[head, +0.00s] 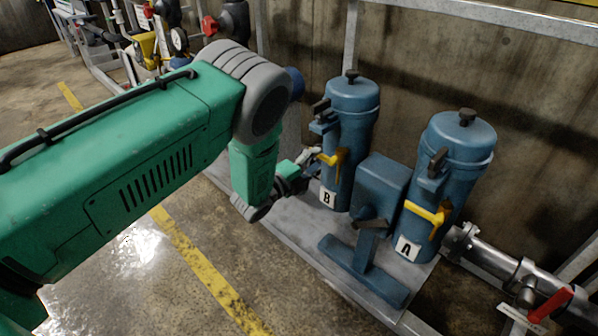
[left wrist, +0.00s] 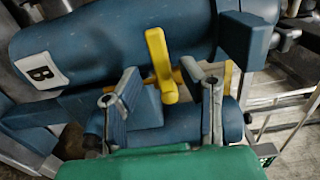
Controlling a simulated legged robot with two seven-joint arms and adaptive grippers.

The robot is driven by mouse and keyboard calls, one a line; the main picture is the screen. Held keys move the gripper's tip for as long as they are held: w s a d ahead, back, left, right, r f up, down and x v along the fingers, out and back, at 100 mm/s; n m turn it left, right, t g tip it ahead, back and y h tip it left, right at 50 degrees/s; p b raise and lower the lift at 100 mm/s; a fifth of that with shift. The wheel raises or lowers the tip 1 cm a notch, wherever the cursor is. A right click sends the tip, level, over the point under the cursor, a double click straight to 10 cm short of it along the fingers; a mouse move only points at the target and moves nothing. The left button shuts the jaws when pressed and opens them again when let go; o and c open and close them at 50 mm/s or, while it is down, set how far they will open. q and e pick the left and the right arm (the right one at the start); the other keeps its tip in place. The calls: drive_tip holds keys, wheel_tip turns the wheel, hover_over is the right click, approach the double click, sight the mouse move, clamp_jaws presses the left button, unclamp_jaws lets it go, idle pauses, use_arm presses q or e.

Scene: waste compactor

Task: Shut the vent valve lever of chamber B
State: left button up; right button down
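Chamber B (head: 351,105) is a blue upright cylinder with a white "B" label (head: 327,197). Its yellow vent valve lever (head: 335,158) sits on the front, below a dark handle (head: 321,107). My left gripper (head: 309,158) is just left of the lever, partly hidden by my green arm. In the left wrist view my left gripper (left wrist: 167,82) is open, and the yellow lever (left wrist: 159,65) appears between its two fingers. They look apart from it; I cannot tell how deep the lever is between them. My right gripper is not in view.
Chamber A (head: 455,150), with its own yellow lever (head: 428,212), stands to the right. A blue box (head: 381,185) stands between the chambers, with a blue T-shaped foot in front. A pipe with a red handle (head: 550,305) is at lower right. The floor in front is clear.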

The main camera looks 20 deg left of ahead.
use_arm(q)
drive_tip(key=v, duration=0.9)
drive_tip(key=shift+s, duration=0.25)
drive_tip(key=shift+f, duration=0.1)
drive_tip(key=s+a+f+n+g+y+p, duration=0.1)
drive_tip(key=s+a+f+n+g+y, duration=0.15)
drive_tip(key=s+f+n+g, duration=0.4)
drive_tip(key=s+a+f+n+g+y+p, duration=0.15)
drive_tip(key=s+f+n+y, duration=0.25)
drive_tip(key=s+n, duration=0.5)
drive_tip(key=s+d+n+g+p, duration=0.1)
drive_tip(key=s+d+n+g, duration=0.2)
drive_tip(key=s, duration=1.8)
drive_tip(key=n+g, duration=0.3)
drive_tip(key=g, duration=0.2)
drive_tip(key=shift+s+p, duration=0.2)
drive_tip(key=shift+p, duration=0.1)
drive_tip(key=shift+r, duration=0.1)
